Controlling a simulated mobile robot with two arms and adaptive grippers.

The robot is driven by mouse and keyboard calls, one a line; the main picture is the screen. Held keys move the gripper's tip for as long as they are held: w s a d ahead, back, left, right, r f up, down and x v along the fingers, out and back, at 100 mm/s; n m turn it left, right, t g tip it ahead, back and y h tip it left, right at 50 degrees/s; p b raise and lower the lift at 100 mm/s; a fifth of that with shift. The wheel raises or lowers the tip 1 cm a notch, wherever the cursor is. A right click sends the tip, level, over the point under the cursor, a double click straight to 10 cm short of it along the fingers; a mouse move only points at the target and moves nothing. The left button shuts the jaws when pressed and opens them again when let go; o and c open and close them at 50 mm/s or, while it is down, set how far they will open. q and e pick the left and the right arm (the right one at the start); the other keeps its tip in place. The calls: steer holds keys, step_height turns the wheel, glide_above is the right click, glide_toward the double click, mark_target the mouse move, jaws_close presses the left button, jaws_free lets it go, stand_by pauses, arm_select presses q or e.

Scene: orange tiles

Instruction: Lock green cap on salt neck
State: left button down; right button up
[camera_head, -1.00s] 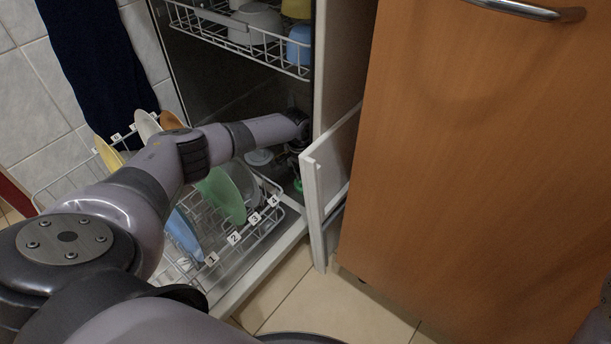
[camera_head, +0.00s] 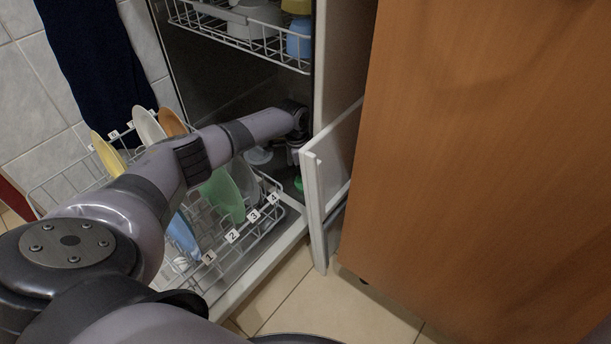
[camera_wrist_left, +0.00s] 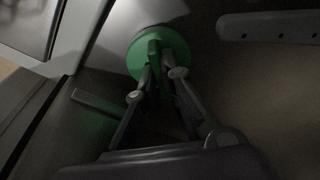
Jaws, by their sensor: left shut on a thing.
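The green cap (camera_wrist_left: 174,43) shows in the left wrist view as a round disc with a raised grip bar across it. My left gripper (camera_wrist_left: 159,62) is shut on that bar, one finger on each side. In the head view the cap (camera_head: 299,184) is a small green spot low inside the dishwasher, just under my left gripper (camera_head: 298,165). The salt neck is hidden; I cannot tell whether the cap touches it or how it sits. My right gripper is not in view.
The lower rack (camera_head: 262,232) is pulled out, with a green plate (camera_head: 222,194), a blue plate (camera_head: 183,236) and other plates. The upper rack (camera_head: 250,45) holds cups above my arm. A white panel edge (camera_head: 314,205) and orange cabinet front (camera_head: 480,150) stand close on the right.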

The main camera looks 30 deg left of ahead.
arm_select(q)
steer(key=c, duration=2.1)
jaws_free()
steer(key=shift+w+d, duration=0.15)
steer(key=shift+w, duration=0.05)
steer(key=o, duration=0.4)
steer(key=shift+s+f, duration=0.15)
steer(key=shift+o, duration=0.2)
steer(key=shift+s+a+r, duration=0.1)
steer(key=shift+a+r, duration=0.05)
steer(key=shift+r, duration=1.25)
steer(key=shift+s+a+r, duration=0.15)
steer(key=shift+r, duration=1.25)
steer(key=shift+s+a+r, duration=0.1)
steer(key=shift+a+r, duration=0.05)
steer(key=shift+r, duration=1.25)
